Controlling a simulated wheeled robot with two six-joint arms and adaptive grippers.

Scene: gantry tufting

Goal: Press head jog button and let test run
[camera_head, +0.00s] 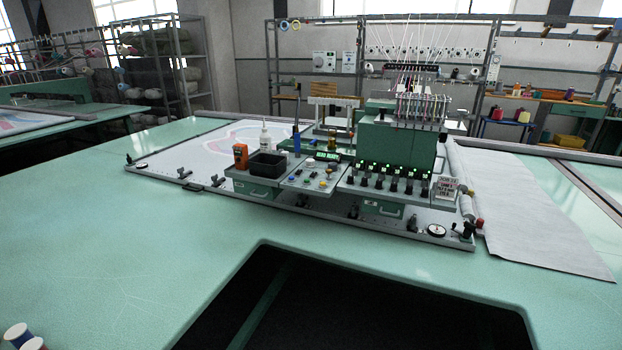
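The green tufting machine (396,142) stands on the large green table, with several threads rising from its top. In front of its left side is a grey control panel (303,184) with small coloured buttons and knobs. A lit green text display (327,156) sits at the panel's back edge. The labels are too small to read, so I cannot tell which button is the head jog button. To the right is a row of black levers (393,186) with green lights above. Neither of my grippers is in view.
A black bin (267,164), an orange device (240,157) and a white bottle (265,138) stand left of the panel. A dark cut-out opens in the table's front. Thread spools (18,334) stand at lower left.

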